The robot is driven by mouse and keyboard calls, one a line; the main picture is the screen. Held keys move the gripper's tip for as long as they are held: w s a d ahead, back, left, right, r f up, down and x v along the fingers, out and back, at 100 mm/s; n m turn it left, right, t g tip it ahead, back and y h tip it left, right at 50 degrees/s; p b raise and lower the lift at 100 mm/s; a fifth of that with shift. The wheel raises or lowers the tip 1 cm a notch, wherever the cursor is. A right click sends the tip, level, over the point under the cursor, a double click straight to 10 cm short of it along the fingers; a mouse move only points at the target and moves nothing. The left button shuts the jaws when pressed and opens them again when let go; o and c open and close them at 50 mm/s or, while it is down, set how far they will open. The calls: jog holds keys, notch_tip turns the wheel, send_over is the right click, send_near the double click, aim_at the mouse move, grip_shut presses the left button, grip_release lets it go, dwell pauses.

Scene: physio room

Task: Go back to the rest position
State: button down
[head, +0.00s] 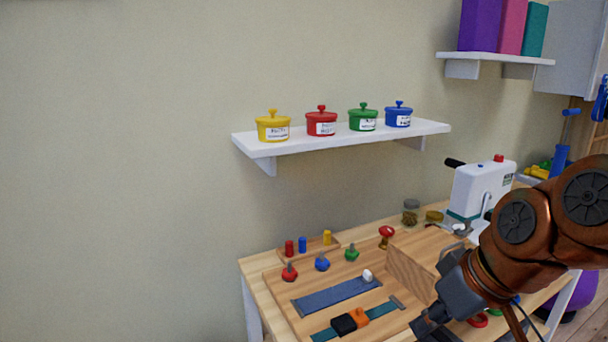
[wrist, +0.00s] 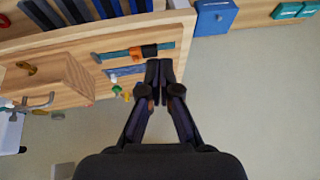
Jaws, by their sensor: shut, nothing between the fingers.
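My gripper (wrist: 159,68) is shut and empty, its fingertips together in the wrist view. In the head view my gripper (head: 428,324) hangs low at the right, near the front of the wooden board on the table. In the wrist view the fingertips appear just beside a teal strap with an orange and black buckle (wrist: 143,52). I cannot tell the exact height of the fingers above the board.
A wooden table (head: 258,268) carries a board with knobs, pegs and a blue strap (head: 335,294). A white machine (head: 478,190) stands at the back right. Several coloured pots sit on a white wall shelf (head: 262,147). Grey floor (wrist: 250,110) is open at the right in the wrist view.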

jog(key=s+f+m+g+h+p, duration=0.1)
jog(key=s+f+m+g+p, duration=0.1)
jog(key=s+p, duration=0.3)
jog(key=s+f+m+g+h+p, duration=0.2)
jog(key=s+p, duration=0.3)
jog(key=s, duration=0.5)
jog(key=shift+s+d+m+g+h, duration=0.3)
jog(key=shift+d+m+g, duration=0.15)
jog(key=shift+g, duration=0.35)
